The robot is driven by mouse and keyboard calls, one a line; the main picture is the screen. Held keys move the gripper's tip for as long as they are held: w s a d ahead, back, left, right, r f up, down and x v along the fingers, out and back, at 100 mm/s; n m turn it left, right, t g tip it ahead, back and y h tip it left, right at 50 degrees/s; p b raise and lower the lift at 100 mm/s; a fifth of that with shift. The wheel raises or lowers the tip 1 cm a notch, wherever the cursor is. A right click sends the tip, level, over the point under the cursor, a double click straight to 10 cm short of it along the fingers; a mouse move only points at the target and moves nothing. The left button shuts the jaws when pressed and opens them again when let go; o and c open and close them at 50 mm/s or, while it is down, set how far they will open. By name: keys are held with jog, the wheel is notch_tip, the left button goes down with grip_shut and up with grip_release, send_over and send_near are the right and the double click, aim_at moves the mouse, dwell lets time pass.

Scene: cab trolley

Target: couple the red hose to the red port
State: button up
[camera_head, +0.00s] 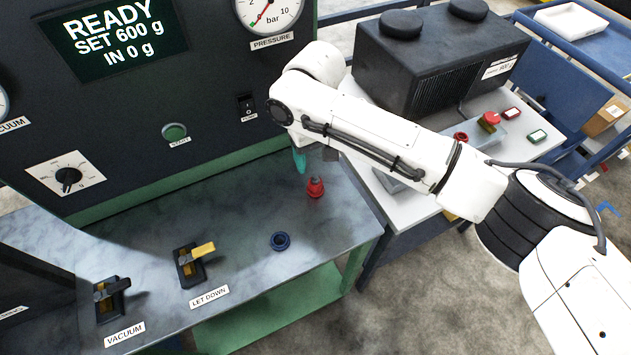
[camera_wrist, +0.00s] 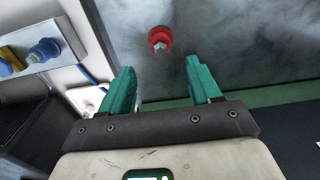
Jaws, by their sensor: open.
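A red round fitting with a grey metal middle (camera_head: 315,188) stands on the grey bench top near its right edge. I take it for the red port. It also shows in the wrist view (camera_wrist: 160,41), ahead of and between the fingers. My gripper (camera_wrist: 160,76) is open and empty, with its teal fingers apart. In the head view one teal fingertip (camera_head: 299,161) shows just left of the red fitting and above the bench, apart from it. I cannot make out a red hose. A red round part (camera_head: 461,137) sits on the trolley, partly hidden by my arm.
The dark panel (camera_head: 120,130) rises behind. The white-topped trolley (camera_head: 400,200) stands right, carrying a black box (camera_head: 440,60). The wrist view shows blue fittings (camera_wrist: 44,50) there.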

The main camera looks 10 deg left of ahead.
aim_at(315, 176)
notch_tip(315, 176, down, 9)
jog(key=b, duration=0.6)
jog(key=shift+p, duration=0.55)
dwell(1.3)
grip_shut()
dwell(0.7)
jog(key=shift+r, duration=0.15)
jog(key=shift+r+p, duration=2.85)
jog(key=shift+r, duration=0.05)
